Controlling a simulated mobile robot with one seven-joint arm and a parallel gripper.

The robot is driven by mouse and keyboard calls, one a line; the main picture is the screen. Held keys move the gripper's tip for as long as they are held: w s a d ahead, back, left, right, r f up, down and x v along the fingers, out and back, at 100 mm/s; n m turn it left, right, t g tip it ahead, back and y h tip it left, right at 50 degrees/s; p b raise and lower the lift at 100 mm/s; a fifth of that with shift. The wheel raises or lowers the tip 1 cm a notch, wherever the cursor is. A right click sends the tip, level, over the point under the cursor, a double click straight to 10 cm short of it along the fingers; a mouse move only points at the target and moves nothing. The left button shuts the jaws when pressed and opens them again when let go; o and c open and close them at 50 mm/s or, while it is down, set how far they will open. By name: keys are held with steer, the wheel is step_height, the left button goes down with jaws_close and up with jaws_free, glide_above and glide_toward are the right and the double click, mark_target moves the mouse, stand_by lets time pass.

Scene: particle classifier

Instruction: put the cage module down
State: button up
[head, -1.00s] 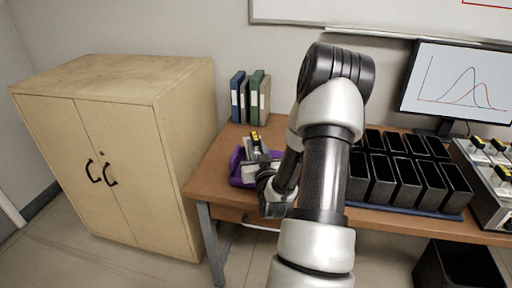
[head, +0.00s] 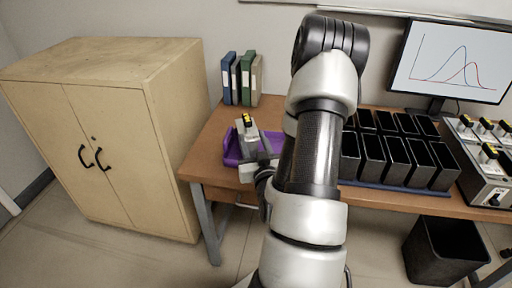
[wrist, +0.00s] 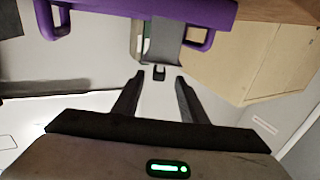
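The cage module (head: 246,137) is a pale grey block with a yellow and black top. It stands roughly upright at the purple tray (head: 231,158) on the left part of the desk. My gripper (head: 252,170) is low in front of it at the tray's near edge, partly hidden by my arm.
Binders (head: 240,78) stand behind the tray. Several black bins (head: 385,160) fill the desk to the right, with a monitor (head: 450,65) behind and an instrument (head: 485,165) at far right. A wooden cabinet (head: 160,140) stands left of the desk.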

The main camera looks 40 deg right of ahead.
steer(key=p+v, duration=0.4)
steer(key=p, duration=0.1)
steer(key=shift+s+a, duration=0.1)
